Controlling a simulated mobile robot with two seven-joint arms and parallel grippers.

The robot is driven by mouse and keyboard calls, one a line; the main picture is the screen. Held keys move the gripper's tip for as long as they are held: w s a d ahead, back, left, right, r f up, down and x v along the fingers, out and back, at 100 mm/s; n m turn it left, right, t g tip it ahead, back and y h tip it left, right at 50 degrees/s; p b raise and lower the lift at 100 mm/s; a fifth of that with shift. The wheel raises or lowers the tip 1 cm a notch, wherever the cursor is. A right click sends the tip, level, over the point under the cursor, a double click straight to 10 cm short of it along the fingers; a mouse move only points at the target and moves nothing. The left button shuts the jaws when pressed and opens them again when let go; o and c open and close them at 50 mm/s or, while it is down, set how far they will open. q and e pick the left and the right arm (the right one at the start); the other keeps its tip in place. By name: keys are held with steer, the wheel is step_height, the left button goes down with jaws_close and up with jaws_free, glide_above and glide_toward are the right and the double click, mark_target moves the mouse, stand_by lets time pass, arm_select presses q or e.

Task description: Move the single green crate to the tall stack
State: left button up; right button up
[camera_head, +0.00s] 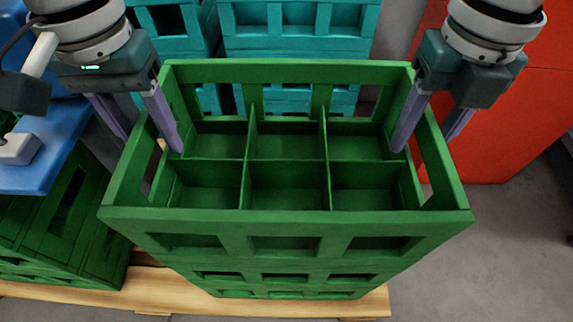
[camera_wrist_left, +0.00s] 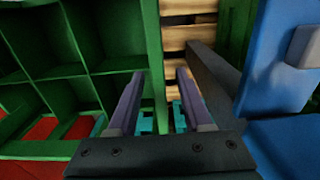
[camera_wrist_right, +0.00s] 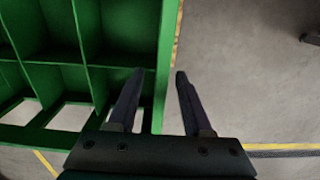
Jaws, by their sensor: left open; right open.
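A green crate (camera_head: 285,215) with six empty compartments sits level in the middle of the head view, on top of a stack of green crates (camera_head: 290,278). My left gripper (camera_head: 152,145) is open at the crate's left side wall, one finger inside and one outside. The left wrist view shows the wall between its fingers (camera_wrist_left: 161,72). My right gripper (camera_head: 422,145) is open at the right side wall, one finger inside and one outside. The right wrist view shows the wall (camera_wrist_right: 166,60) between its fingers (camera_wrist_right: 159,72). I cannot tell whether fingers touch the walls.
The stack stands on a wooden pallet (camera_head: 160,290). More green crates (camera_head: 55,220) are at the left, partly hidden by a blue surface (camera_head: 45,165). Teal crates (camera_head: 298,43) stand behind, and a red block (camera_head: 500,125) is at the back right. Grey floor at the right is clear.

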arm_select(q)
steer(key=shift+f, duration=0.55)
arm_select(e)
steer(key=shift+f, duration=0.55)
arm_select(q)
jaws_close()
arm_select(e)
jaws_close()
arm_select(q)
steer(key=shift+r, duration=0.1)
arm_select(e)
steer(key=shift+r, duration=0.1)
